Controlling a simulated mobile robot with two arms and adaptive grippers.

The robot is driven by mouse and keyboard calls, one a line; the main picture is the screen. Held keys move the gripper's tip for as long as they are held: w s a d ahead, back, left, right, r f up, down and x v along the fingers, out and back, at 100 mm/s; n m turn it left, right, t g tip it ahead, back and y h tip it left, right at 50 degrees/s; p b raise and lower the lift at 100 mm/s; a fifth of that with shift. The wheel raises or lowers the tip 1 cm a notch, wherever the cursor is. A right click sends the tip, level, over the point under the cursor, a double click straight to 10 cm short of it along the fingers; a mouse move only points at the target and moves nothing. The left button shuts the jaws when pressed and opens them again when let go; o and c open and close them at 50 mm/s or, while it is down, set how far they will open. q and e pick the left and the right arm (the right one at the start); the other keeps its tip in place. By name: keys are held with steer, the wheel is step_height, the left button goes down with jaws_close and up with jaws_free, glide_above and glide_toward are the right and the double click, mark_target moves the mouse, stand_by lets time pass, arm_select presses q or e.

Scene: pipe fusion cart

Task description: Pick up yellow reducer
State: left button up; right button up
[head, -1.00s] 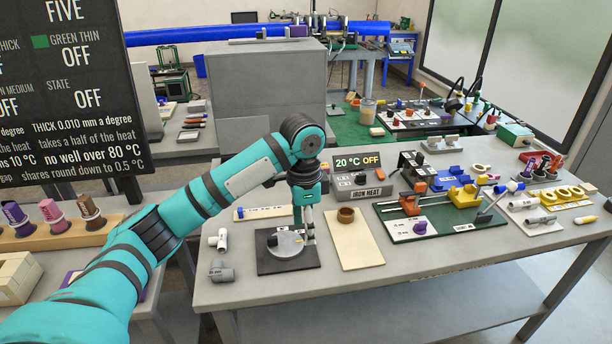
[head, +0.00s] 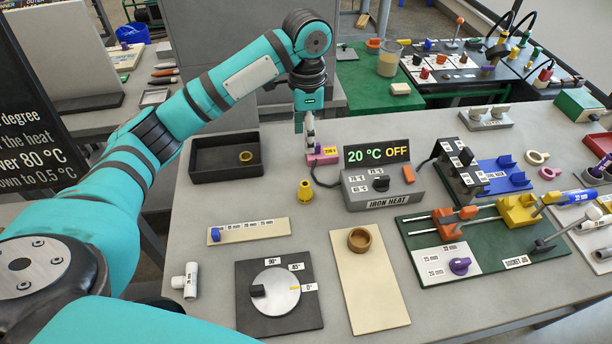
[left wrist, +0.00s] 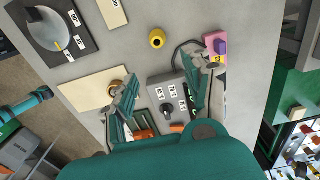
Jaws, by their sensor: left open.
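The yellow reducer (head: 305,191) stands on the grey bench top, left of the iron heat box. It also shows in the left wrist view (left wrist: 157,38), near the top middle. My left gripper (head: 311,148) points down over the bench, beyond the reducer, near a pink block in the head view. In the left wrist view its two fingers (left wrist: 172,72) are spread apart with nothing between them, and the reducer lies beyond the tips. My right gripper is in neither view.
The iron heat box (head: 384,186) reads 20 °C OFF. The pink block (head: 322,158) is close to the reducer. A black tray (head: 222,175) holds a yellow ring. A dial plate (head: 278,318) and a cream board (head: 368,290) lie nearer the front.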

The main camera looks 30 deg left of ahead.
arm_select(q)
steer(key=f, duration=0.2)
steer(key=f+p, duration=0.1)
steer(key=f, duration=0.1)
steer(key=s+f, duration=0.1)
steer(key=f, duration=0.1)
steer(key=shift+d, duration=0.2)
steer(key=p, duration=0.1)
glide_above(305, 184)
step_height(305, 184, down, 5)
steer(key=shift+w+d+r, duration=0.1)
steer(key=shift+w, duration=0.05)
steer(key=shift+f, duration=0.5)
steer(key=shift+f+p, duration=0.3)
steer(key=shift+p, duration=0.1)
step_height(305, 184, down, 4)
steer(key=shift+r+p, duration=0.15)
steer(key=shift+p, duration=0.45)
steer(key=shift+f, duration=0.4)
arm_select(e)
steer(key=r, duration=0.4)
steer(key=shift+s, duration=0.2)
